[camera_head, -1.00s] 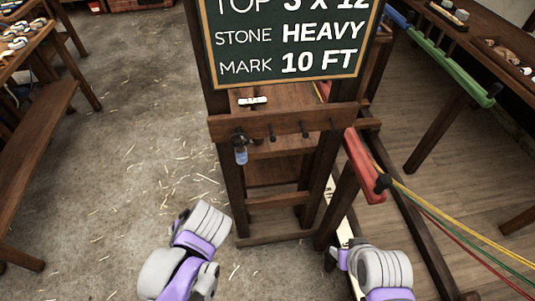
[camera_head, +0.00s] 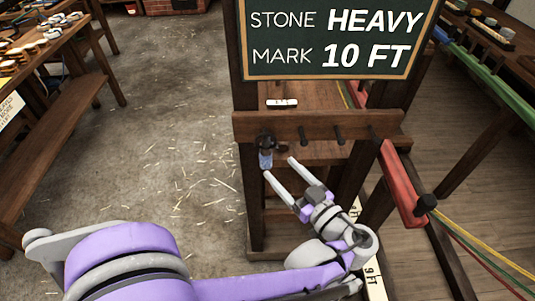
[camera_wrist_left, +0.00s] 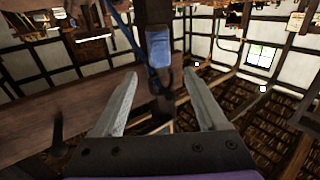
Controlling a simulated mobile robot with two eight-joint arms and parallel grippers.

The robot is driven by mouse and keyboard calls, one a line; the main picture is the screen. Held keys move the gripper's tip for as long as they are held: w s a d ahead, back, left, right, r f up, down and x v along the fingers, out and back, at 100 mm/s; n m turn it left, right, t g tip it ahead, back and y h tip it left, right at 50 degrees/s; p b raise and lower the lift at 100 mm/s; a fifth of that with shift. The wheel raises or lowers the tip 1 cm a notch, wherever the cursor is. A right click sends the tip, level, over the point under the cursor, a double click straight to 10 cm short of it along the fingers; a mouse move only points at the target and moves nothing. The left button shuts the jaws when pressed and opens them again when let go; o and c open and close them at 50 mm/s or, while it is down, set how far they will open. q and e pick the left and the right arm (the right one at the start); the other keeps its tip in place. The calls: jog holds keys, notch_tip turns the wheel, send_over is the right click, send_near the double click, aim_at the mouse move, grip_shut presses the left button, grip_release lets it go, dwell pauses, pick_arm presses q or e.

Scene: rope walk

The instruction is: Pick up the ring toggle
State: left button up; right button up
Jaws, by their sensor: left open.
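The ring toggle hangs from the leftmost peg of the wooden peg rail. Its dark upper part (camera_head: 266,141) and blue-grey lower part (camera_head: 265,159) show in the head view. In the left wrist view its blue part (camera_wrist_left: 159,46) is straight ahead, with a dark loop just beyond the fingertips. My left gripper (camera_head: 280,168) is open and empty, its fingers pointing up and left just below and right of the toggle. In the left wrist view the open fingers (camera_wrist_left: 160,76) stand either side of the toggle's line; I cannot tell whether they touch it. My right gripper is not in view.
The peg rail (camera_head: 220,126) has more bare pegs right of the toggle, below a green chalkboard (camera_head: 335,62). A red bar (camera_head: 401,180) with coloured ropes stands at the right. A bench (camera_head: 62,130) is at the left. The straw-strewn floor between is clear.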

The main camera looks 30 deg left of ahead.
aim_at(269, 157)
pick_arm(q)
jog(key=shift+x, duration=2.75)
grip_shut()
